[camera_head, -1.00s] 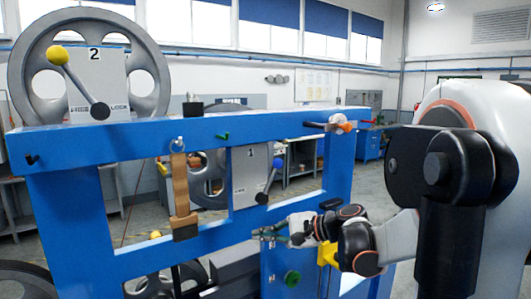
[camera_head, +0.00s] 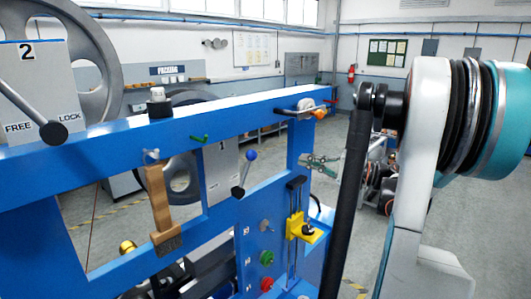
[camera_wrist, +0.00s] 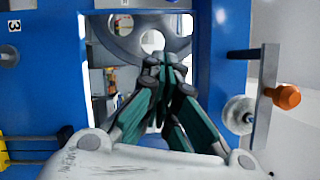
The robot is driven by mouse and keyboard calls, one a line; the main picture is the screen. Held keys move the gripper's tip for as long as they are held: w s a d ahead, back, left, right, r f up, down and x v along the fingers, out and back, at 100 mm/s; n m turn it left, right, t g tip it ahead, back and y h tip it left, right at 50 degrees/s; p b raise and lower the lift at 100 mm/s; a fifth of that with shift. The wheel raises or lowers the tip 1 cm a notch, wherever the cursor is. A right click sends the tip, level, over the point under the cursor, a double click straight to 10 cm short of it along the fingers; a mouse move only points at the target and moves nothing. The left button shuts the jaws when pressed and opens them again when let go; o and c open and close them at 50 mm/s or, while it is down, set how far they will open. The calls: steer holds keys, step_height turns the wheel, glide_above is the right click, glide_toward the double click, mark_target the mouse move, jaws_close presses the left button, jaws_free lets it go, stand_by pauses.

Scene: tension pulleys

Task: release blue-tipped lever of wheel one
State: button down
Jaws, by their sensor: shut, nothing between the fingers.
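The blue-tipped lever (camera_head: 244,173) of wheel one is mounted on the grey plate marked 1 (camera_head: 219,167), behind the blue frame. Its blue ball points up and slightly right from the dark pivot. Wheel one (camera_head: 182,176) is partly hidden behind the plate and frame. My gripper (camera_head: 322,164), with green fingers, is right of the lever and apart from it. In the wrist view my gripper (camera_wrist: 168,64) is shut and empty, in front of a frame opening with a grey wheel (camera_wrist: 125,38) behind. I cannot make out the lever there.
The blue frame (camera_head: 110,137) bounds the openings. A strap with a brush-like end (camera_head: 157,205) hangs left of the lever. A yellow bracket (camera_head: 306,228) and a green knob (camera_head: 267,257) sit below right. An orange-knobbed handle (camera_wrist: 285,97) projects at right in the wrist view.

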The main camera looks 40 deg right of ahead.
steer(key=w+a+r+p, duration=0.1)
steer(key=w+a+p, duration=0.2)
steer(key=w+a, duration=0.5)
steer(key=shift+a+r, duration=0.15)
steer(key=shift+r, duration=0.25)
stand_by(0.4)
